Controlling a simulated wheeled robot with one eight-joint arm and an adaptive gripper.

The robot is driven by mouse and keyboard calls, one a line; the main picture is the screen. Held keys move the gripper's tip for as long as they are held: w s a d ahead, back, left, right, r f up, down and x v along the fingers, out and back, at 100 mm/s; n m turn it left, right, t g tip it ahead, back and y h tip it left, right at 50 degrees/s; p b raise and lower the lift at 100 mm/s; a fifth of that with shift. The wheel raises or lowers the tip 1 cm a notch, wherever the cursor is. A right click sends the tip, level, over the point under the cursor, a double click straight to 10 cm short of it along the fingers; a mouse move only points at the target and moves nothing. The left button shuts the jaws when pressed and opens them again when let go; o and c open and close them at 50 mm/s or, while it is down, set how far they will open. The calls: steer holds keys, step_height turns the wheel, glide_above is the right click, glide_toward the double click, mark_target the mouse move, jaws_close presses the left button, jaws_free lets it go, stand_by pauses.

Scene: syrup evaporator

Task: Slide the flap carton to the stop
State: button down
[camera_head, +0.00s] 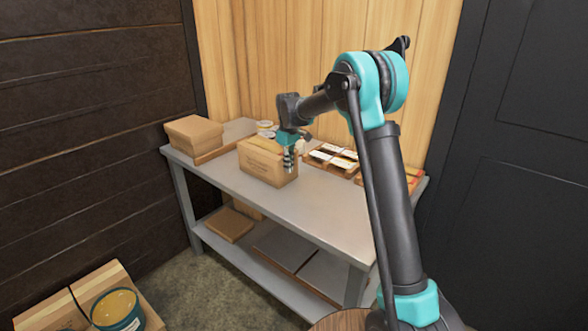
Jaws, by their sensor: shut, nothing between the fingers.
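A brown cardboard carton (262,165), probably the flap carton, stands upright on the grey metal table, with faint print on its front and a yellowish top edge. My gripper (289,166) points down at the carton's right end with its fingers shut and nothing between them. It overlaps the carton in this view, so I cannot tell whether it touches. A low wooden strip (222,151), possibly the stop, lies on the table to the left of this carton, with a visible gap between them.
A second closed carton (193,131) sits at the table's left end behind the strip. Pale-lidded jars (265,127) stand at the back. Wooden trays (333,157) with packages line the back right. The table's front right (335,215) is clear.

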mark_target(259, 153)
steer(key=w+a, duration=0.3)
steer(key=a, duration=0.1)
steer(key=w+a, duration=0.3)
steer(key=a, duration=0.2)
steer(key=w+a, duration=0.3)
steer(key=a, duration=0.1)
steer(key=shift+w+a, duration=0.15)
steer(key=shift+w, duration=0.1)
